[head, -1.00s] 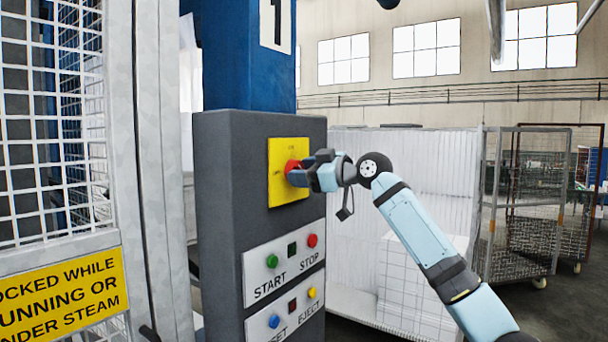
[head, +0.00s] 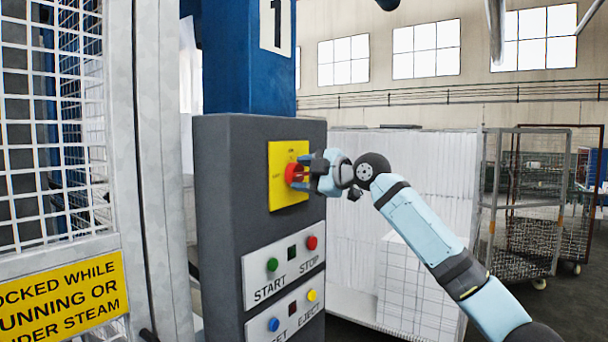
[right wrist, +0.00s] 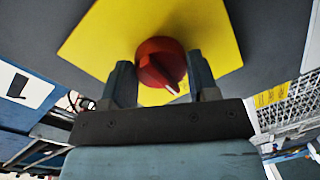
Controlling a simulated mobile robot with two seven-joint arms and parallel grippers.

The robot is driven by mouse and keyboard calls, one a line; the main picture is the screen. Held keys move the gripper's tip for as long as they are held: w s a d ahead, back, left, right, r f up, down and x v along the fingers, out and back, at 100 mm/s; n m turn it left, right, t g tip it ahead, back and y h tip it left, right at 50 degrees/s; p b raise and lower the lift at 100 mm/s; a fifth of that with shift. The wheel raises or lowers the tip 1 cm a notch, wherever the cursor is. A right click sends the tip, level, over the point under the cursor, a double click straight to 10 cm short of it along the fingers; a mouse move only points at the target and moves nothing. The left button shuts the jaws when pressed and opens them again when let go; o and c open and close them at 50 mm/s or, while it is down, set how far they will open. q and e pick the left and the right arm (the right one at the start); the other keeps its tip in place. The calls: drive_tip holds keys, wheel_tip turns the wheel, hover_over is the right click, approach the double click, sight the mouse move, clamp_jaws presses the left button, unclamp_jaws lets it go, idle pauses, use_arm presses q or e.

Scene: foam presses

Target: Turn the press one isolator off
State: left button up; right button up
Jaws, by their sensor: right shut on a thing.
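The press one isolator is a red rotary knob (head: 294,174) on a yellow plate (head: 289,196), high on the dark grey control pillar (head: 225,210) under the number 1. My right gripper (head: 304,173) reaches it from the right and is shut on the knob. In the right wrist view the red knob (right wrist: 158,66) sits between the two fingers (right wrist: 160,82), and its white pointer mark slants toward the lower right of that picture. The lettering on the plate is too small to read. My left gripper is not in view.
Below the isolator are a START/STOP panel (head: 284,263) and a second button panel (head: 285,316). A mesh guard with a yellow sign (head: 62,298) stands at left. A white-sided trolley (head: 400,240) and a wire cage trolley (head: 520,215) stand behind my right arm.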

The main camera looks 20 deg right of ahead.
idle(0.5)
drive_tip(key=o, duration=0.9)
drive_tip(key=shift+s, duration=0.1)
drive_tip(key=shift+s+d, duration=0.2)
drive_tip(key=shift+d, duration=0.05)
drive_tip(key=b+v, duration=0.3)
drive_tip(key=v, duration=1)
drive_tip(key=shift+b, duration=0.35)
